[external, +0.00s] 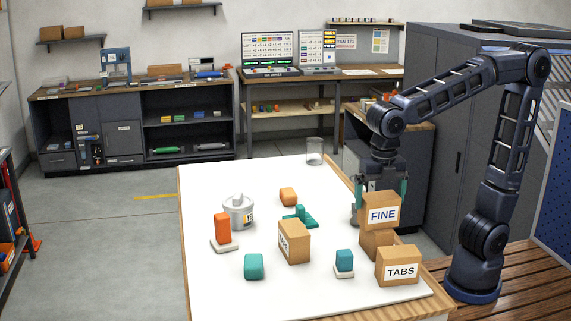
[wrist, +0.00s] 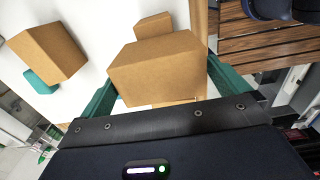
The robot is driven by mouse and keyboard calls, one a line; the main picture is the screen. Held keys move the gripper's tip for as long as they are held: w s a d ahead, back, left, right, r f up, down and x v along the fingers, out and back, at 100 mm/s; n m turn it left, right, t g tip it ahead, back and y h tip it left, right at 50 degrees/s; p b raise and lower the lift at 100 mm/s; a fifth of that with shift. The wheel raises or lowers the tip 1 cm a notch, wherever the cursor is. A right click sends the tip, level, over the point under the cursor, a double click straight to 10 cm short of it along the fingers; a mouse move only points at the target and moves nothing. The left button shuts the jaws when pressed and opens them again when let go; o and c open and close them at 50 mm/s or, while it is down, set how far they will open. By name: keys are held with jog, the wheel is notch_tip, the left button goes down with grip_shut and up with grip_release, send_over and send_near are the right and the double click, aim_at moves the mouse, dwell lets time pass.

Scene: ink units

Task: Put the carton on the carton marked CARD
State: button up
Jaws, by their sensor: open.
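A carton marked FINE (external: 380,214) is at the table's right side. Its front hides much of a lower carton (external: 376,246), and it appears to rest on it. My gripper (external: 384,188) is open and points down just behind and above FINE. In the wrist view, my gripper's (wrist: 163,84) teal fingers stand either side of a carton top (wrist: 155,65), with gaps hard to judge. A carton with a tilted, hard-to-read label (external: 295,242) stands left of FINE. A carton marked TABS (external: 398,266) stands at the front right. I cannot make out the word CARD.
The table's left back is clear.

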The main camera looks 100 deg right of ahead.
notch_tip(320, 180, up, 6)
jog(key=shift+r, duration=0.45)
jog(key=shift+s+d, duration=0.1)
jog(key=shift+s, duration=0.15)
jog(key=s+d+f+m+t, duration=0.1)
jog(key=s+f+m+t, duration=0.1)
jog(key=s+f+m, duration=0.2)
jog(key=s+d+f+m+t, duration=0.1)
jog(key=s+f+m, duration=0.4)
jog(key=s+m, duration=0.6)
jog(key=m+t, duration=0.1)
jog(key=m, duration=0.2)
jog(key=shift+s+d+f+t, duration=0.25)
jog(key=shift+s+d+t, duration=0.05)
jog(key=shift+d, duration=0.1)
